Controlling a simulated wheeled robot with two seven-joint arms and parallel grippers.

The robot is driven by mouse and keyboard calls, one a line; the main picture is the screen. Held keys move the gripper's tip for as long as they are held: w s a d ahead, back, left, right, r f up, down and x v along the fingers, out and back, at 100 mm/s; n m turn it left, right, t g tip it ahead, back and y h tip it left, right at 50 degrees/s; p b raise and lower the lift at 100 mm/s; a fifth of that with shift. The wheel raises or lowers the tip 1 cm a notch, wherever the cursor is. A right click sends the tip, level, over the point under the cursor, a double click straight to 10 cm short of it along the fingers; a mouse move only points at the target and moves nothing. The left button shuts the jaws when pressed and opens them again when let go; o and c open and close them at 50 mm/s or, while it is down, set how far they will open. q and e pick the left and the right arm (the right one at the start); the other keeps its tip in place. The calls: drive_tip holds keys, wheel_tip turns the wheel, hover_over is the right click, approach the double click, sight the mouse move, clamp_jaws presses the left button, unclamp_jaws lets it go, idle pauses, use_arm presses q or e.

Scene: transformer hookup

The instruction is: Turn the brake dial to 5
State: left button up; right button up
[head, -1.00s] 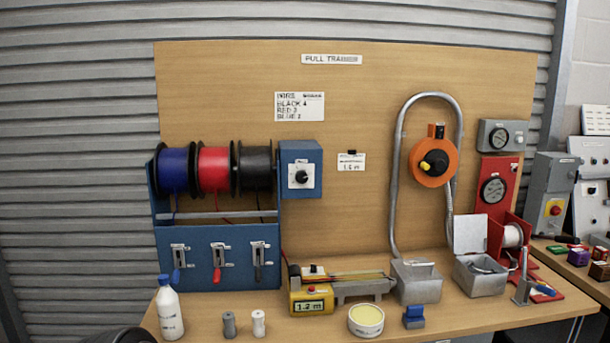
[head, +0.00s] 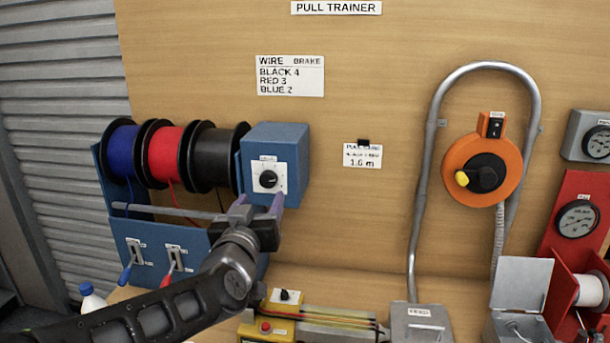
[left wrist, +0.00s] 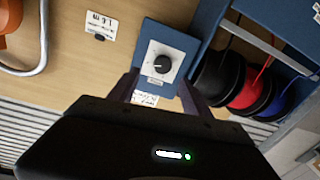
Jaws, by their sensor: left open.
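The brake dial (head: 268,179) is a black round knob on a white scale plate, on the front of a blue box (head: 290,160) fixed to the board. It also shows in the left wrist view (left wrist: 162,64); its scale numbers are too small to read. My left gripper (head: 262,203) is open just in front of and below the dial, its fingers apart and not touching the knob. In the left wrist view the fingers (left wrist: 160,88) reach toward the blue box, with the knob between and beyond them. My right gripper is not in view.
Blue, red and black wire spools (head: 165,155) sit just left of the box. A wire and brake chart (head: 290,76) hangs above it. A yellow device (head: 268,325) stands below on the bench. An orange reel (head: 482,170) and grey conduit are to the right.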

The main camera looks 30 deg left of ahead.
sight(267, 180)
use_arm(q)
drive_tip(key=shift+m, duration=0.3)
drive_tip(key=x, duration=0.4)
drive_tip(key=p+x, duration=0.1)
drive_tip(key=x, duration=0.3)
drive_tip(key=shift+s+a+r, duration=0.15)
drive_tip(key=shift+a, duration=0.1)
drive_tip(key=shift+c, duration=0.5)
clamp_jaws()
